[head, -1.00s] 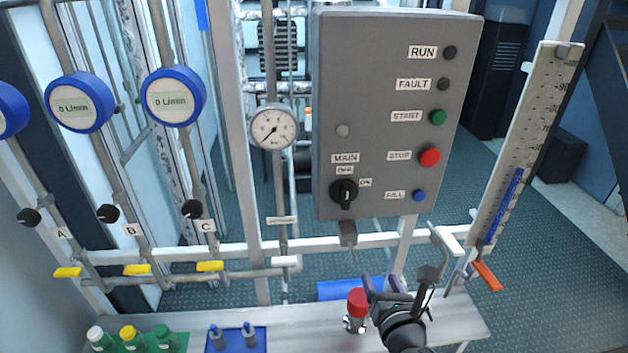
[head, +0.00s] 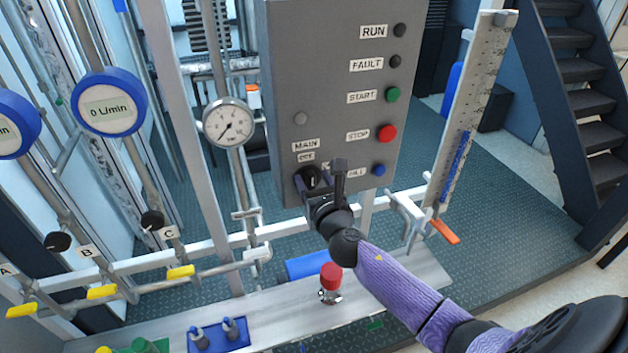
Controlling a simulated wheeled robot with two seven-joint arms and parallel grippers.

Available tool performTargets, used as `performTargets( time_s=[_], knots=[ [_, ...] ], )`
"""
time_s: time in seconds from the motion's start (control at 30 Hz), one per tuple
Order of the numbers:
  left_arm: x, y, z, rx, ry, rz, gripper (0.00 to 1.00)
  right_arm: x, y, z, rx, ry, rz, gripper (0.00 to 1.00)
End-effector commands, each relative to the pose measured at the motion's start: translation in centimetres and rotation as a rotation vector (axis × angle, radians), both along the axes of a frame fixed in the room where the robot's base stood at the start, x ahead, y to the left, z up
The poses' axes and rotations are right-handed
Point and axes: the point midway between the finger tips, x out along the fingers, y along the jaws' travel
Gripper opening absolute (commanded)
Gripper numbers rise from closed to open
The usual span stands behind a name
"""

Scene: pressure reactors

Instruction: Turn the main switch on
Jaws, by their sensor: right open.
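The black main switch (head: 311,176) sits at the lower left of the grey control panel (head: 330,95), under the labels MAIN and OFF. My right gripper (head: 319,174) is open in front of it, one finger at the switch's left and the other to its right. The fingers partly cover the switch and the ON label. I cannot tell whether they touch the knob, nor its exact angle. My left gripper is out of view.
The red stop button (head: 386,133), green start button (head: 392,95) and blue fill button (head: 379,170) are on the panel's right side. A pressure gauge (head: 228,123) is at its left.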

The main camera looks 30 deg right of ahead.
Motion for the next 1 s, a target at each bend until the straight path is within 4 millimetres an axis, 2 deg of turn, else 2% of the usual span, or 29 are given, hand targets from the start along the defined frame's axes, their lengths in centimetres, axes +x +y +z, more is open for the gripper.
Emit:
performTargets(
  time_s=[0.07, 0.37, 0.77, 1.0],
  knots=[
    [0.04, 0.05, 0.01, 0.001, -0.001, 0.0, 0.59, -0.02, 0.01, 0.0, 0.0, 0.0, 0.0, 0.63],
    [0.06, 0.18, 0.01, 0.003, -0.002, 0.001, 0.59, -0.04, 0.01, 0.0, 0.001, 0.0, 0.0, 0.02],
    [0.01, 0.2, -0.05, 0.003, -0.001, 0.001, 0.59, -0.06, -0.04, -0.03, 0.026, -0.006, 0.0, 0.0],
    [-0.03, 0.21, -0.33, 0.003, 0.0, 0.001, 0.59, -0.13, -0.34, -0.09, 0.152, -0.036, -0.001, 0.0]
  ],
)
